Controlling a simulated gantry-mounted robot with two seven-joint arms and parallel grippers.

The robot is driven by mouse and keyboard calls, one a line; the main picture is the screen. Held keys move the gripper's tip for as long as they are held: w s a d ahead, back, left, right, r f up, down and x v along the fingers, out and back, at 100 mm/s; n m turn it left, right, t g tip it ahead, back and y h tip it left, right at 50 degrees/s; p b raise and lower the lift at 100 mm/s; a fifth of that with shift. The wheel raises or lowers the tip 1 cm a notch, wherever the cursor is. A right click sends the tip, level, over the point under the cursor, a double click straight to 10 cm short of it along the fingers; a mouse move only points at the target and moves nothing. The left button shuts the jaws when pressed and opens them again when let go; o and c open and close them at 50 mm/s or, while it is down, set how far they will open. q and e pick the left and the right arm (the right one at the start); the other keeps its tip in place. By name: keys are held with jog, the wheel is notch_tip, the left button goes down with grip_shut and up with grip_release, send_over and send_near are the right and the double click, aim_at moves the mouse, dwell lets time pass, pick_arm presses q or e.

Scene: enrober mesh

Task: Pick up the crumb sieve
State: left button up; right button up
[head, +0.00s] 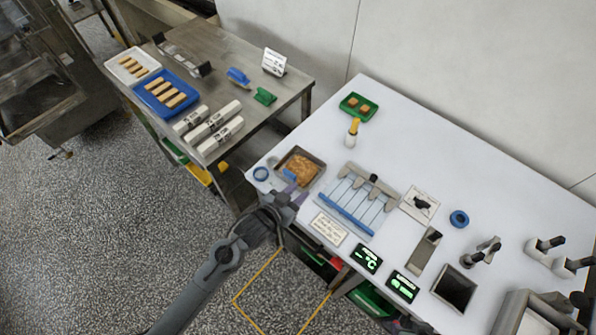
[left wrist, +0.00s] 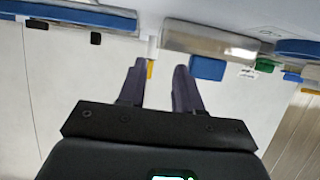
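No object in the head view shows clearly as a crumb sieve. A shallow metal tray (head: 319,158) holds orange-brown crumbs (head: 299,170) at the left end of the white table, with a small blue part (head: 289,174) at its front edge. My left gripper (head: 291,191) is at the table's front edge, close in front of the tray and partly covering that area. In the left wrist view its two dark fingers (left wrist: 160,67) are apart with nothing between them. My right gripper is not in view.
A slatted metal rack with a blue bar (head: 347,215) lies right of the tray. A yellow-and-white bottle (head: 352,131) and green tray (head: 371,108) stand behind. A label card (head: 328,229) is near the front edge. A steel bench (head: 276,103) stands at the left.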

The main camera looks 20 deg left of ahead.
aim_at(314, 180)
pick_arm(q)
jog(key=shift+x, duration=4.15)
jog(key=shift+d, duration=0.1)
jog(key=shift+s, duration=0.1)
grip_shut()
